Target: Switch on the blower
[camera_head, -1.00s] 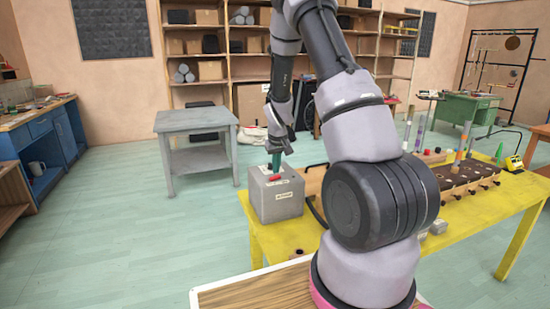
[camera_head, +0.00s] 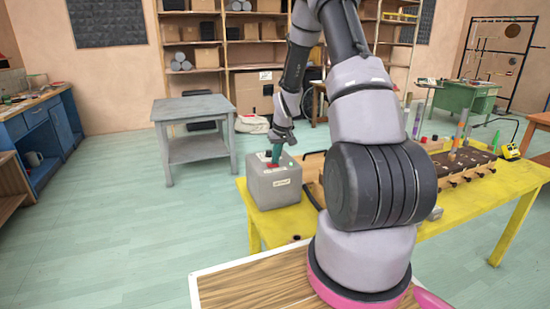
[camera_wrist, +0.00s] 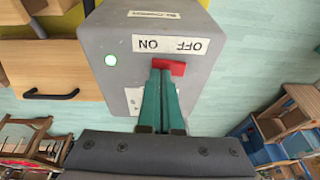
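The blower (camera_head: 273,190) is a grey box with a label on its front, standing at the left end of the yellow table. In the wrist view the blower (camera_wrist: 110,40) shows a red switch (camera_wrist: 178,68) beside a plate marked ON and OFF. A small round light (camera_wrist: 111,60) shows pale with a green rim; it is also a green dot in the head view. My gripper (camera_wrist: 162,75) has its teal fingers together, with the tips at the red switch, partly hiding it. They look to be touching it. In the head view my gripper (camera_head: 275,158) points down over the box top.
The yellow table (camera_head: 462,216) carries a wooden-edged board with several pegs and tubes to the right. A grey side table (camera_head: 193,108) stands behind left. A blue cabinet (camera_head: 45,140) is at far left. Open floor lies between them.

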